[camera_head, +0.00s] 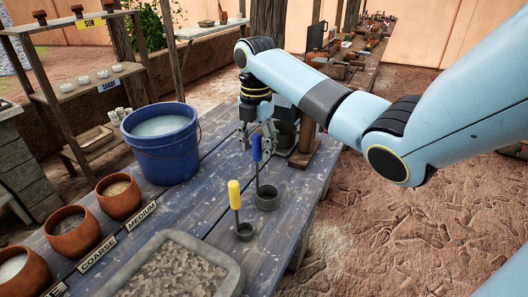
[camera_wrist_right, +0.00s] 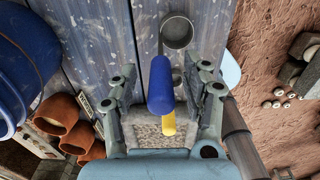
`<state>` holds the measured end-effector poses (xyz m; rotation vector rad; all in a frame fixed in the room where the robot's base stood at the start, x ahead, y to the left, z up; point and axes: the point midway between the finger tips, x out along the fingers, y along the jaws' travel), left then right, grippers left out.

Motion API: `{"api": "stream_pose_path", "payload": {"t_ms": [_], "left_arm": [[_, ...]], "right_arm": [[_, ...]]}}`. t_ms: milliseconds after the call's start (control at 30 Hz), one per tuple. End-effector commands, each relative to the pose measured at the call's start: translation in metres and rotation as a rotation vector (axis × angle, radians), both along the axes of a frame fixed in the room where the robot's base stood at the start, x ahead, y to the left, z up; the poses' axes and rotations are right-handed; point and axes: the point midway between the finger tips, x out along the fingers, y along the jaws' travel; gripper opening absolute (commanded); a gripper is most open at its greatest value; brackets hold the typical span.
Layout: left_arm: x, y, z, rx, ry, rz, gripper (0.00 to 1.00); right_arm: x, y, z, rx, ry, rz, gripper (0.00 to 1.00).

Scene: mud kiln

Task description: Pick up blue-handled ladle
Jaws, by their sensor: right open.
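The blue-handled ladle (camera_head: 257,151) stands upright on the blue-grey plank table, its dark cup (camera_head: 267,198) resting on the boards. My right gripper (camera_head: 262,137) is at the top of the blue handle in the head view. In the right wrist view, the blue handle (camera_wrist_right: 160,87) lies between the two spread fingers of my right gripper (camera_wrist_right: 163,88), with the round cup (camera_wrist_right: 176,33) beyond. The fingers are open; I cannot tell whether one touches the handle. A smaller yellow-handled ladle (camera_head: 234,194) stands just in front and to the left. My left gripper is not in view.
A blue bucket (camera_head: 163,155) of pale liquid stands left on the table (camera_head: 205,205). Clay bowls (camera_head: 119,198) and a tray of gravel (camera_head: 185,268) are nearer. Shelves (camera_head: 75,90) rise at the left.

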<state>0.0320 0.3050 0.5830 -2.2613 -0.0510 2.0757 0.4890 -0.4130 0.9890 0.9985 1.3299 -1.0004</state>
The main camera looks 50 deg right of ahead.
Motion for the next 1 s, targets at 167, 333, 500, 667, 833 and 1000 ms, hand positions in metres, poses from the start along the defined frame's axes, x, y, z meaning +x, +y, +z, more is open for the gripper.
{"api": "stream_pose_path", "payload": {"t_ms": [167,333,500,667,833,1000], "left_arm": [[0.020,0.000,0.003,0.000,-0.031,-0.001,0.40],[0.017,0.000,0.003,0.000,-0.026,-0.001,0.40],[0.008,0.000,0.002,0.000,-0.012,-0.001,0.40],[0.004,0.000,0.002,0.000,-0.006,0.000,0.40],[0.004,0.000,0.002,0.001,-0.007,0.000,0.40],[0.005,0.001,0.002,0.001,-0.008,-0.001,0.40]], "right_arm": [[0.000,0.000,-0.019,0.001,0.000,0.001,0.49],[0.000,0.000,-0.021,0.000,-0.001,0.001,0.49],[0.000,0.000,-0.021,0.000,0.000,0.001,0.36],[0.000,0.000,-0.021,0.000,0.000,0.001,0.15],[0.000,0.000,-0.021,0.000,0.000,0.001,0.00],[0.000,0.000,-0.021,0.000,0.000,0.001,0.00]]}}
